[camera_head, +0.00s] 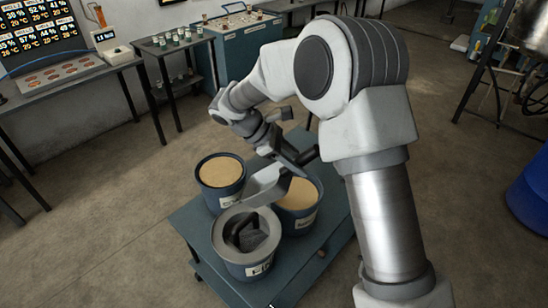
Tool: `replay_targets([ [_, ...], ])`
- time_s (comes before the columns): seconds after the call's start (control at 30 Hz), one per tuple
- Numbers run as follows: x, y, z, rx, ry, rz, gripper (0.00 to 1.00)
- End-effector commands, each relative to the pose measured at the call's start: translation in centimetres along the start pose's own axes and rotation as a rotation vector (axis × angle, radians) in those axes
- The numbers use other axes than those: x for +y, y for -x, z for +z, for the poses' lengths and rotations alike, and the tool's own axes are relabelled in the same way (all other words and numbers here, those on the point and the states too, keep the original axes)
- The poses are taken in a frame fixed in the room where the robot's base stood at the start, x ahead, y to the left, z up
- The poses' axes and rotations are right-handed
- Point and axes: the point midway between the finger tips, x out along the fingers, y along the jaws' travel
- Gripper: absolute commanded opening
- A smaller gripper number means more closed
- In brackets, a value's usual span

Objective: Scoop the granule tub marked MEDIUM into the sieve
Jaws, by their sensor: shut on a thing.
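Three blue tubs stand close together on a low blue-grey table. The left tub (222,196) and the right tub (300,222) hold tan granules. The front vessel (246,266) has a wide grey rim and a dark, partly shaded inside; I cannot tell whether it is the sieve. Labels show on the tubs, but I cannot read which says MEDIUM. My gripper (285,150) is shut on a grey scoop (264,187). The scoop hangs above the gap between the tubs, over the back of the front vessel, and partly hides the right tub. Its contents are not visible.
A side table with small jars (172,40) and a blue cabinet (245,50) stand behind. A blue drum (530,195) is at the right edge. The floor between is clear.

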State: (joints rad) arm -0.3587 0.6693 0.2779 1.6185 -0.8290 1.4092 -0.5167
Motion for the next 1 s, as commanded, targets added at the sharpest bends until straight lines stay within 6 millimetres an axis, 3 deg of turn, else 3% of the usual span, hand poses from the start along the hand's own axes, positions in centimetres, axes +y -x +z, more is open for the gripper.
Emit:
replay_targets([
  [0.03, -0.9, 1.7, -0.9, 0.014, -0.033, -0.026, 0.00],
  [0.1, -2.1, 2.8, -2.2, 0.029, -0.074, -0.056, 0.00],
  [0.3, -3.5, 4.0, -3.9, 0.055, -0.125, -0.089, 0.00],
  [1.0, -4.6, -0.2, -4.8, 0.296, -0.189, -0.067, 0.00],
])
